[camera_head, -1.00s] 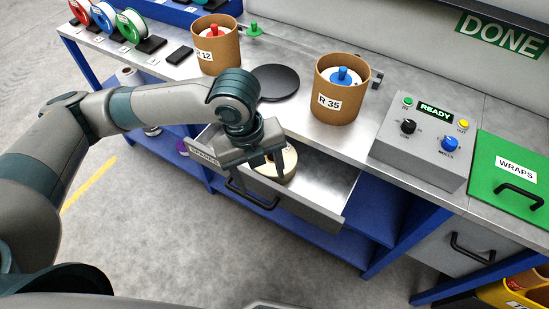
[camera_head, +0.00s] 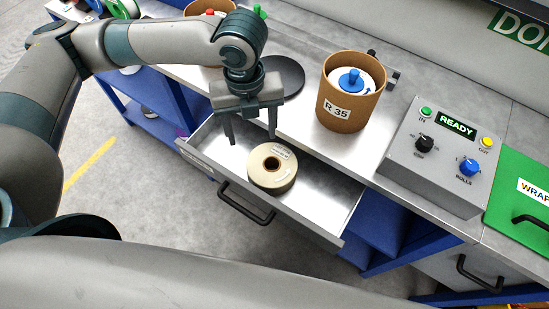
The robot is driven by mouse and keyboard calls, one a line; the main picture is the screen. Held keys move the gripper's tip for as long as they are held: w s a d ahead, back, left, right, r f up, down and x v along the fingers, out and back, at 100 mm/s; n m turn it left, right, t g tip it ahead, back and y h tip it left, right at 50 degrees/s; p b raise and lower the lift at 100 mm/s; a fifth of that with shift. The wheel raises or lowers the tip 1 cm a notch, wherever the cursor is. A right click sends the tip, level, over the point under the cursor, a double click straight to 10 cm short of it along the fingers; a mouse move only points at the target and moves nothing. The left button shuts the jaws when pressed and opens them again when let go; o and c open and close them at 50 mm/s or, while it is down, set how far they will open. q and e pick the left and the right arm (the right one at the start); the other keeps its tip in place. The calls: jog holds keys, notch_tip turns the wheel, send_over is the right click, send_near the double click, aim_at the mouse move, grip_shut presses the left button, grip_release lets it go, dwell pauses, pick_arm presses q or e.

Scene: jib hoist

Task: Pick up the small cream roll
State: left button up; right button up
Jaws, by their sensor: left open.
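The small cream roll (camera_head: 272,168) lies flat in an open drawer (camera_head: 322,196), its dark centre hole facing up and a pale label on its top. My left gripper (camera_head: 252,141) is open and empty. Its two fingers point down above the drawer's back left part, up and to the left of the roll in the picture. The fingers look apart from the roll. My right gripper is not in view.
A brown tub marked R 35 (camera_head: 347,105) stands on the bench behind the drawer, beside a dark round disc (camera_head: 281,76). A grey control box (camera_head: 440,160) reading READY is to the right. The drawer's handle (camera_head: 245,203) sticks out in front.

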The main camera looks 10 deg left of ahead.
pick_arm(q)
jog(key=p, duration=0.2)
send_over(255, 167)
notch_tip(255, 167, down, 12)
jog(key=shift+r, duration=0.25)
dwell(0.4)
jog(key=shift+f, duration=0.15)
jog(key=shift+f+p, duration=0.35)
jog(key=shift+f, duration=2.4)
jog(key=c, duration=1.5)
grip_shut()
